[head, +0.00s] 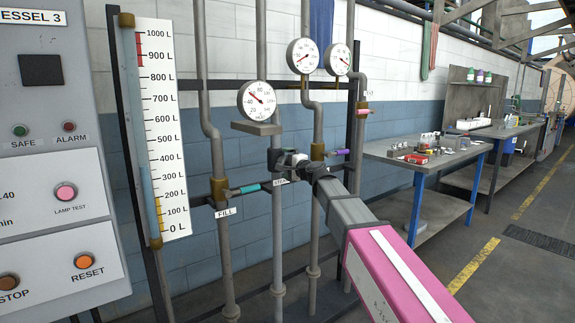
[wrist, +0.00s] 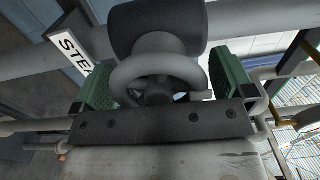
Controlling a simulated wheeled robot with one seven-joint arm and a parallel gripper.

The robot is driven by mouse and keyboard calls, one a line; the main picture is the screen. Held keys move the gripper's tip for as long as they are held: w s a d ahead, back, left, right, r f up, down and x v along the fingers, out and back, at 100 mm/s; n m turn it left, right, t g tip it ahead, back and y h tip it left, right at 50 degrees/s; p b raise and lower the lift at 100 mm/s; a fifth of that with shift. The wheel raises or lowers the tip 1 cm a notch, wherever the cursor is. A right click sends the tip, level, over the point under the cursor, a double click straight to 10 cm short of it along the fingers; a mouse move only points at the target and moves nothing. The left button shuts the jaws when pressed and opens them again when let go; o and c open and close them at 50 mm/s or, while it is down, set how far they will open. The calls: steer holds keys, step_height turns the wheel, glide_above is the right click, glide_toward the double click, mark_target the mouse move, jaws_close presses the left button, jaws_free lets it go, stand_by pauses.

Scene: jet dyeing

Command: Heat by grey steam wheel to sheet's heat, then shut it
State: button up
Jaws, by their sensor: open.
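The grey steam wheel (wrist: 158,88) fills the middle of the wrist view, with a dark cylindrical part behind it. My gripper (wrist: 163,78) is open, with one green pad on each side of the wheel and a visible gap at the right. Whether either pad touches the rim I cannot tell. A white label (wrist: 72,48) reading "STE" is partly cut off beside it. In the head view my gripper (head: 292,160) is at the pipes, under the lowest gauge (head: 257,100), and mostly hides the wheel. The sheet is not recognisable in either view.
A level scale (head: 162,130) marked to 1000 L and the Vessel 3 panel (head: 50,150) stand left. Teal (head: 250,188) and purple (head: 340,152) handles flank my gripper closely. Two more gauges (head: 302,56) (head: 337,58) hang above. A cluttered bench (head: 400,150) stands right, beside open floor.

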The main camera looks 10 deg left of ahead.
steer(key=v, duration=1)
steer(key=shift+s+d, duration=0.25)
steer(key=shift+s, duration=0.05)
steer(key=shift+f, duration=0.1)
steer(key=s+d+f+n+g+h, duration=0.1)
steer(key=d+f+n+g+h, duration=0.1)
steer(key=d+f, duration=0.5)
steer(key=s+d+f+n+g+h, duration=0.2)
steer(key=d+f, duration=0.2)
steer(key=f, duration=0.7)
steer(key=s+d+f+n+g+h, duration=0.1)
steer(key=d+f+h, duration=0.2)
steer(key=d+f, duration=0.35)
steer(key=s+d+f+n+g+h, duration=0.1)
steer(key=s+d+f+g+h, duration=0.2)
steer(key=s+d+f, duration=0.4)
steer(key=s+d+f+n+g+h, duration=0.2)
steer(key=s+d+f, duration=0.5)
steer(key=d+f, duration=0.4)
steer(key=shift+s+d+f+g+h, duration=0.25)
steer(key=shift+d+f+g+h, duration=0.1)
steer(key=shift+f+g+h, duration=0.55)
steer(key=shift+w, duration=0.1)
